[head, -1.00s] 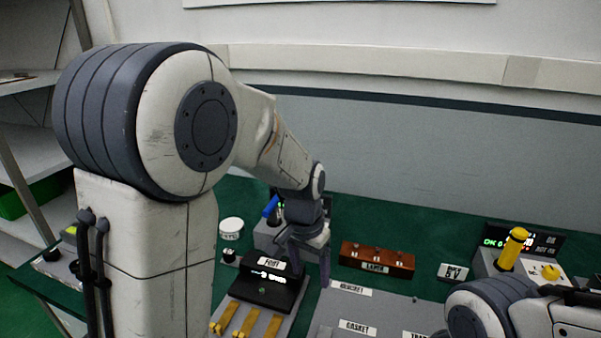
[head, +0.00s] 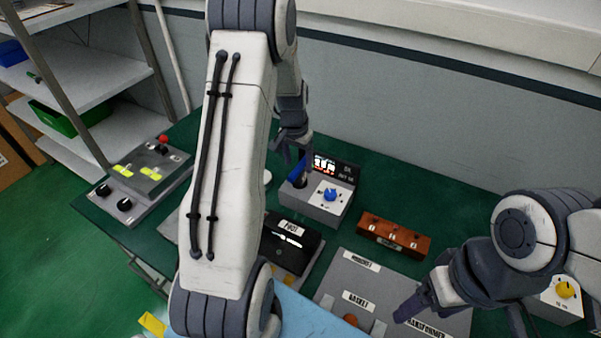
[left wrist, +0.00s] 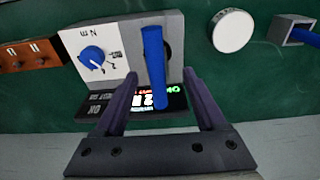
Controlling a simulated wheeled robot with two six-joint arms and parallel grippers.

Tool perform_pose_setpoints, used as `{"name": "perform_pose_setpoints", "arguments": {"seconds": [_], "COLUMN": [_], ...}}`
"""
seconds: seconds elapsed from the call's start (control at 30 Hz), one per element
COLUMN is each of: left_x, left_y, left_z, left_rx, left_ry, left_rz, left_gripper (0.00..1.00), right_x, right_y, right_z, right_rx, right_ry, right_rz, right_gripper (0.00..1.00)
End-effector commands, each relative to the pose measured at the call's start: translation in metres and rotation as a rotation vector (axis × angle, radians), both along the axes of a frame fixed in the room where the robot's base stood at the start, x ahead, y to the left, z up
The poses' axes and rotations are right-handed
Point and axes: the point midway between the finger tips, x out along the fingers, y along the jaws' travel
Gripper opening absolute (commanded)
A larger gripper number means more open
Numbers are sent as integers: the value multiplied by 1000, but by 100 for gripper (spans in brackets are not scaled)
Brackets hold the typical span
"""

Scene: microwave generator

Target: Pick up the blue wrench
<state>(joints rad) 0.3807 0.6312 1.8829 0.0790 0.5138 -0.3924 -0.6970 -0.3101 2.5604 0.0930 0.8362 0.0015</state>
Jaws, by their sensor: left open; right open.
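The blue wrench shows as a blue handle (left wrist: 153,65) standing up from a grey station (left wrist: 125,55) with a blue knob and a lit display. In the head view the handle (head: 297,171) is partly hidden by my left gripper (head: 294,150). In the left wrist view my left gripper (left wrist: 162,110) is open, with one finger on each side of the handle in the picture. I cannot tell whether the fingertips reach around it. The wrench's lower part is hidden in the station. My right gripper (head: 450,305) is open and empty over the front right of the bench.
A white round container (left wrist: 233,31) is beside the station. A control panel (head: 140,180) sits on the left.

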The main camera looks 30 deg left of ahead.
Motion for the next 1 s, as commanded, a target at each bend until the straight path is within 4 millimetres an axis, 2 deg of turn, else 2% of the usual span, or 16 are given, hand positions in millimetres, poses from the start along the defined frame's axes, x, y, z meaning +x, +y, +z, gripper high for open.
{"name": "perform_pose_setpoints", "arguments": {"seconds": [0.2,0.33,0.63,0.67,0.7,0.83,1.0], "left_x": [-1,2,3,3,3,3,3], "left_y": [-4,-3,-2,-2,-2,-2,-2], "left_z": [-27,-43,-49,-49,-49,-49,-48], "left_rx": [-2,-1,1,0,0,0,1], "left_ry": [7,3,0,0,0,0,-1], "left_rz": [1,1,2,2,2,2,2], "left_gripper": [72,72,72,65,50,0,0], "right_x": [0,0,0,0,0,0,0], "right_y": [0,0,0,0,0,0,0], "right_z": [20,22,22,22,22,22,22], "right_rx": [0,0,0,0,0,0,0], "right_ry": [0,0,0,0,0,0,0], "right_rz": [-1,-1,-1,-1,-1,-1,-1], "right_gripper": [74,74,74,74,74,74,74]}}
